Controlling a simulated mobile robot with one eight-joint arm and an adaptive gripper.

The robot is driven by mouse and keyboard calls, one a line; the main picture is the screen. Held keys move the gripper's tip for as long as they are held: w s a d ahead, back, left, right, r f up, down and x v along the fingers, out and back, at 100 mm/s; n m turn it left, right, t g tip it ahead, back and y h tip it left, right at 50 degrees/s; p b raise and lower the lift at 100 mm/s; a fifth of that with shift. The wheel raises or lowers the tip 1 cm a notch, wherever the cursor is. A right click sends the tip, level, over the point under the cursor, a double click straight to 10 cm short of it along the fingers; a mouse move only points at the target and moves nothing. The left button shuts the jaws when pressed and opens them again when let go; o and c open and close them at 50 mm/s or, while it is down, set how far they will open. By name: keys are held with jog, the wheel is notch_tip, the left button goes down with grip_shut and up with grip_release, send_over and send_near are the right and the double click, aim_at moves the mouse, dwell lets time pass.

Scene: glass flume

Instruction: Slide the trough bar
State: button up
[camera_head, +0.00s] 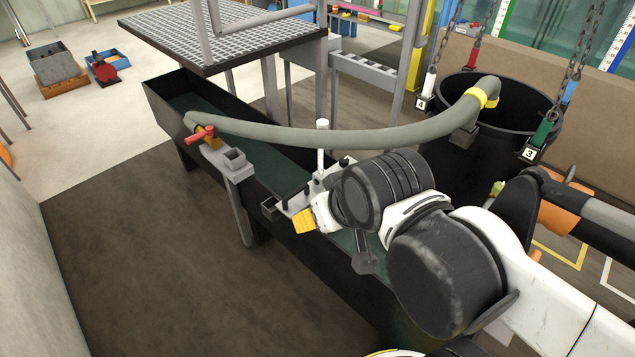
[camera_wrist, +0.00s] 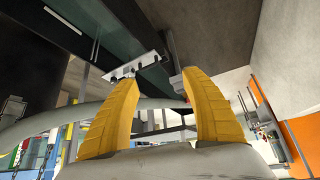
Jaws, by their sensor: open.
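The long dark trough (camera_head: 215,150) runs from upper left to lower right in the head view. A pale metal bar (camera_head: 297,201) with a white upright post (camera_head: 322,148) lies across it and looks like the trough bar. My arm hides part of it. My gripper (camera_head: 305,222) is beside this bar; only a little of its yellow fingers shows. In the wrist view, my gripper (camera_wrist: 160,82) is open, its fingers spread with nothing gripped. A pale plate with holes (camera_wrist: 133,67) shows just beyond the left fingertip; I cannot tell whether they touch.
A thick grey hose (camera_head: 320,138) arches over the trough to a black hanging bin (camera_head: 490,135). A grating platform (camera_head: 215,38) is behind. The floor at front left is clear.

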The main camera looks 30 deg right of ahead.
dwell(0.3)
jog(key=c, duration=0.3)
jog(key=shift+w+r, duration=0.2)
jog(key=shift+c, duration=0.3)
jog(key=m+g+p, duration=0.4)
jog(key=m+g, duration=0.1)
jog(key=m, duration=0.9)
send_over(296, 190)
jog(key=s, duration=0.2)
notch_tip(296, 190, down, 20)
jog(key=shift+y, duration=0.4)
jog(key=b+x, duration=0.1)
jog(key=x, duration=0.2)
jog(key=b+x, duration=0.2)
jog(key=x, duration=0.2)
jog(key=b+x, duration=0.2)
jog(key=x, duration=0.2)
jog(key=shift+s+d, duration=0.1)
jog(key=shift+d, duration=0.3)
